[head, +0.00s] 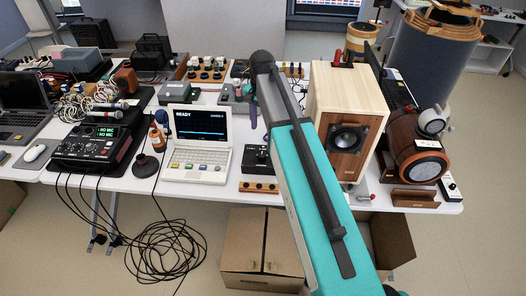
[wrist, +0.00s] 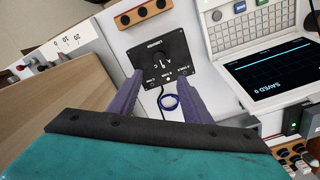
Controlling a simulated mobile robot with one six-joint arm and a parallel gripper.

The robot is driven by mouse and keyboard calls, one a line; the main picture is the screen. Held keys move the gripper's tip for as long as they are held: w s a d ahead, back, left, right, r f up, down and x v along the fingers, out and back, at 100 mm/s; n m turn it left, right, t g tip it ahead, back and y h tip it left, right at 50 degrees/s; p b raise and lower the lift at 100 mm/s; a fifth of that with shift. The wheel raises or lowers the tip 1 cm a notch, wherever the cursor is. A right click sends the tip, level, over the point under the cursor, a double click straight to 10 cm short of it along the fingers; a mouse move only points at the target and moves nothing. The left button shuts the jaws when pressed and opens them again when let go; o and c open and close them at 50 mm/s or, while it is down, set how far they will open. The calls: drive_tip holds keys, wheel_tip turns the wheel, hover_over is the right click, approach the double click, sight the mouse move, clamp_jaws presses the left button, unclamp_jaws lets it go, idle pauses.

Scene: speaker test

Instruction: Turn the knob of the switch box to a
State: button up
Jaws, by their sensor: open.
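The switch box (wrist: 176,50) is a small black box with a dark round knob (wrist: 160,62) in the middle of its top face and small white letters around it. The letters appear upside down in the wrist view, and I cannot tell which one the knob points to. In the head view the box (head: 252,160) stands right of the white laptop, partly hidden by my arm. My gripper (wrist: 160,76) is open and empty, its two purple fingers apart on either side of the box's near edge. In the head view only a bit of a purple finger shows beside my arm.
A white laptop (head: 197,165) stands left of the box. A wooden speaker (head: 345,105) stands to the right. Black cables (head: 165,255) coil on the floor.

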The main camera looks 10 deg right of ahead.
sight(262, 154)
drive_tip(key=shift+f, duration=0.15)
drive_tip(key=shift+f+p, duration=1.9)
drive_tip(key=shift+f, duration=4.8)
drive_tip(key=c, duration=1)
